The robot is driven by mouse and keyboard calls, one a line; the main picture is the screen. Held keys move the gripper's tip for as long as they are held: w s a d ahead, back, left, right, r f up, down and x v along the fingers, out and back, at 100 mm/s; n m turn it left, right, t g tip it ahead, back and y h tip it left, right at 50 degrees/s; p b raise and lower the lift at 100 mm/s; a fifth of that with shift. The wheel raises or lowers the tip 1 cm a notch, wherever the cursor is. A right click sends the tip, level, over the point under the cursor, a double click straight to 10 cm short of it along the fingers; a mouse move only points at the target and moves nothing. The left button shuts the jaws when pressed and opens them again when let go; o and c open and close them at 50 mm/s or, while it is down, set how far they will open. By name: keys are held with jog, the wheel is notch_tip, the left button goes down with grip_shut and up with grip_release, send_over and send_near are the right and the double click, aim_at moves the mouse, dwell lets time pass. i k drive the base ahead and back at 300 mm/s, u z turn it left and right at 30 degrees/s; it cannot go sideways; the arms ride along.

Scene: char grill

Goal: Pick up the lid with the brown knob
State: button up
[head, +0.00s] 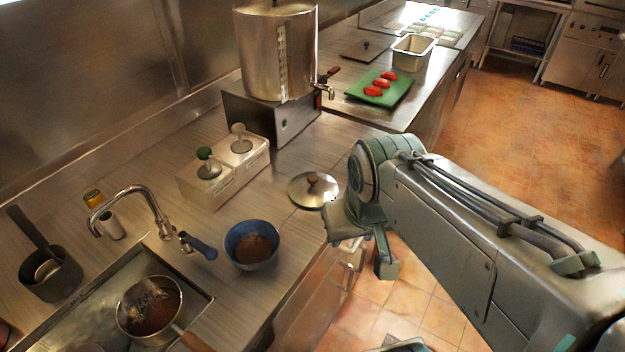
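The lid with the brown knob (301,194) is a round, shiny metal lid lying flat on the steel counter, knob up, near the counter's front edge. My gripper (364,254) hangs to the right of the lid and lower in the picture, over the counter's front edge and the floor. Its two fingers are spread apart with nothing seen between them. It appears apart from the lid. The lid's knob and most of its rim are in clear view.
A blue bowl (233,243) with brown contents stands left of the lid, and a two-pump dispenser (222,180) behind it. A large metal urn (262,60) and a green board (365,95) with red items are farther back. A sink (205,300) with a pan is at lower left.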

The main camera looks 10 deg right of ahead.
aim_at(307, 189)
jog(key=k, duration=0.5)
jog(key=z, duration=1.7)
jog(key=i, duration=1.95)
jog(key=u, duration=3.65)
jog(key=i, duration=0.5)
jog(key=z, duration=0.05)
